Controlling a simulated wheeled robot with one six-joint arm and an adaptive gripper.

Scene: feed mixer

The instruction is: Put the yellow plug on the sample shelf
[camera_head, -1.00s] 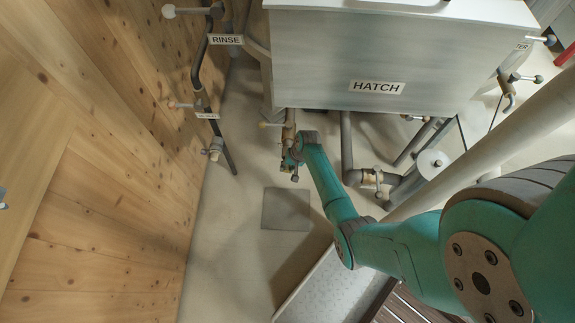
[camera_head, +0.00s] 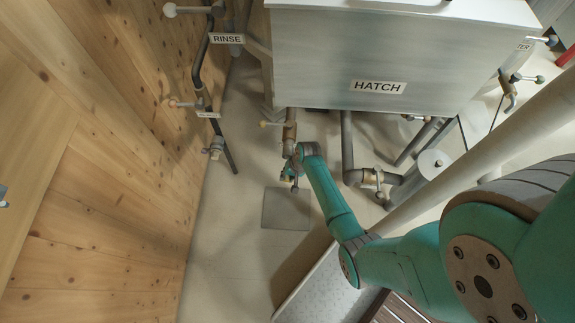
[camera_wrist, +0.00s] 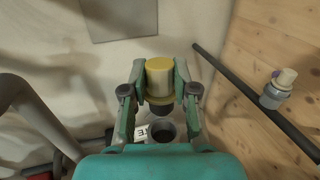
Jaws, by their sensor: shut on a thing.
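The yellow plug (camera_wrist: 159,80) is a short, pale yellow cylinder with a wider yellow rim and a dark lower end. In the wrist view my gripper (camera_wrist: 160,98) is shut on it, one finger on each side. Just beyond the plug's dark end is an open, dark round pipe mouth (camera_wrist: 161,131); the plug looks apart from it. In the head view my gripper (camera_head: 290,172) is small, just below the brown outlet pipe (camera_head: 290,128) under the hatch tank; the plug is hard to make out there. I cannot identify the sample shelf in either view.
The grey tank (camera_head: 320,60) labelled HATCH stands above. A rinse pipe (camera_head: 197,75) with valves runs along the wooden wall (camera_head: 110,150) at left. A capped grey pipe (camera_head: 405,185) lies at right. A square plate (camera_head: 286,209) lies on open floor.

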